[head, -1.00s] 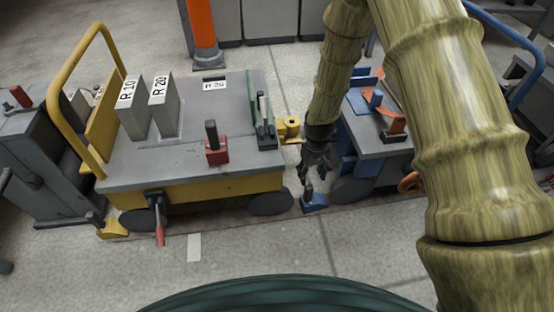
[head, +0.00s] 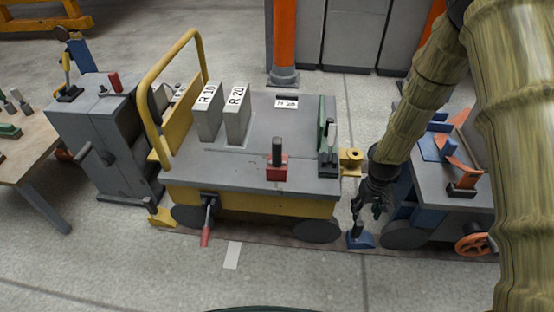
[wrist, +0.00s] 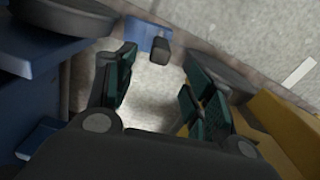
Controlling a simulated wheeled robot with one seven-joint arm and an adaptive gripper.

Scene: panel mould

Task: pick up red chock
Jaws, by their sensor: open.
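The red chock (head: 277,173), a red block with a dark upright handle, stands on the grey top of the yellow trolley (head: 245,200), near its front edge. My gripper (head: 368,211) is low in the gap to the right of that trolley, pointing down, away from the red chock. It is open and empty. Just below its fingers a blue chock (head: 360,240) with a dark handle sits on the floor. In the wrist view the two fingers (wrist: 163,88) are spread, with the blue chock (wrist: 147,38) beyond them. The red chock is not visible in the wrist view.
On the trolley top stand the R 10 block (head: 207,112), the R 20 block (head: 237,115) and a green-backed bracket (head: 328,135). A blue trolley (head: 440,215) is close on the gripper's right. A grey cabinet (head: 95,135) stands left.

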